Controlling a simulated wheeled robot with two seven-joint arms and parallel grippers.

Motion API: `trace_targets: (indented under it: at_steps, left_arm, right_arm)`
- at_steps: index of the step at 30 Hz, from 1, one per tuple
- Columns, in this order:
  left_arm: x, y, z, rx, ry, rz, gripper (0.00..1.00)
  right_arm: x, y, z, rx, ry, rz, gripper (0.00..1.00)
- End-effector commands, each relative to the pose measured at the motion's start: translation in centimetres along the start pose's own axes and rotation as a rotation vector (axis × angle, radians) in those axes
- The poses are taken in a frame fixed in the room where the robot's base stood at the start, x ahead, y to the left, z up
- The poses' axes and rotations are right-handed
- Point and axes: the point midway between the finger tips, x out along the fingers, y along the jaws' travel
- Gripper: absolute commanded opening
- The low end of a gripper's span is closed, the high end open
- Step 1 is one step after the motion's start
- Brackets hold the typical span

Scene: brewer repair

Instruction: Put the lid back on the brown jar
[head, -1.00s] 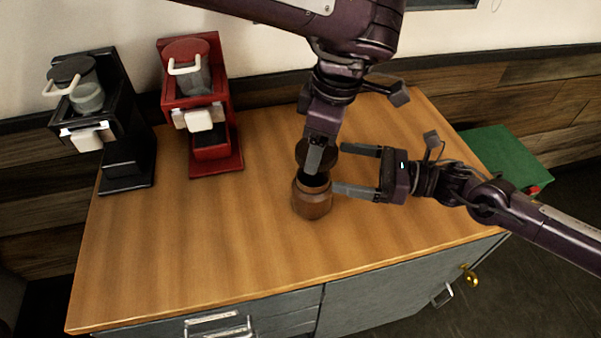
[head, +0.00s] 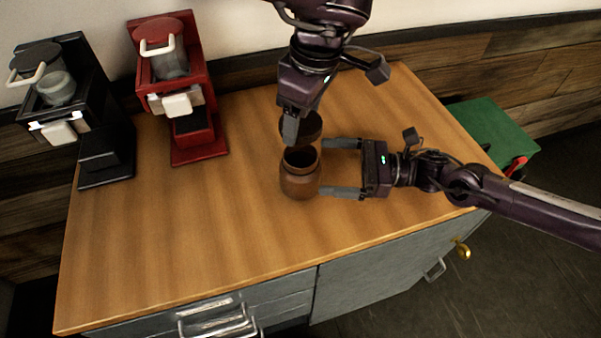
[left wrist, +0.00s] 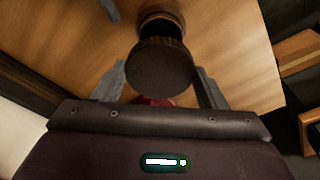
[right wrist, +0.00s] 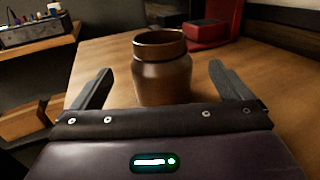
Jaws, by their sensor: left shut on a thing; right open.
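The brown jar (head: 300,183) stands upright and open on the wooden counter; its dark mouth shows in the head view. The jar also shows in the right wrist view (right wrist: 162,75), between the fingers but apart from them. My left gripper (head: 297,128) is shut on the round dark brown lid (head: 312,127), held just behind and above the jar. In the left wrist view the lid (left wrist: 160,66) sits between the fingers and covers part of the jar (left wrist: 163,20). My right gripper (head: 341,168) is open at the jar's right side.
A red coffee brewer (head: 197,135) and a black coffee brewer (head: 105,150) stand at the counter's back left. A green box (head: 490,130) is beyond the counter's right edge. The front and left of the wooden counter (head: 180,240) are clear.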

Motion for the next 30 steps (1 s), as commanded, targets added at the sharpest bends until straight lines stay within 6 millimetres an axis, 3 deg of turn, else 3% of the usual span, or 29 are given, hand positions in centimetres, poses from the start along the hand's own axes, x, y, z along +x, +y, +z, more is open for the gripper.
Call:
trace_targets:
  at_steps: [4, 9, 15, 30]
  left_arm:
    - [0.0, 0.0, 0.0, -0.001, 0.0, 0.0, 0.41]
    - [0.0, 0.0, 0.0, -0.001, 0.0, 0.0, 0.41]
    - [0.0, 0.0, 0.0, -0.001, 0.0, 0.0, 0.41]
    - [0.0, 0.0, 0.0, -0.001, 0.0, 0.0, 0.41]
  right_arm:
    - [0.2, 0.0, -3.0, 0.002, 0.0, 0.001, 0.98]
    - [3.8, 0.1, -2.6, 0.0, -0.002, 0.004, 0.98]
    - [6.5, 0.0, -2.6, 0.0, -0.001, 0.002, 0.98]
    - [7.5, 0.0, -2.6, 0.0, 0.0, 0.0, 0.95]
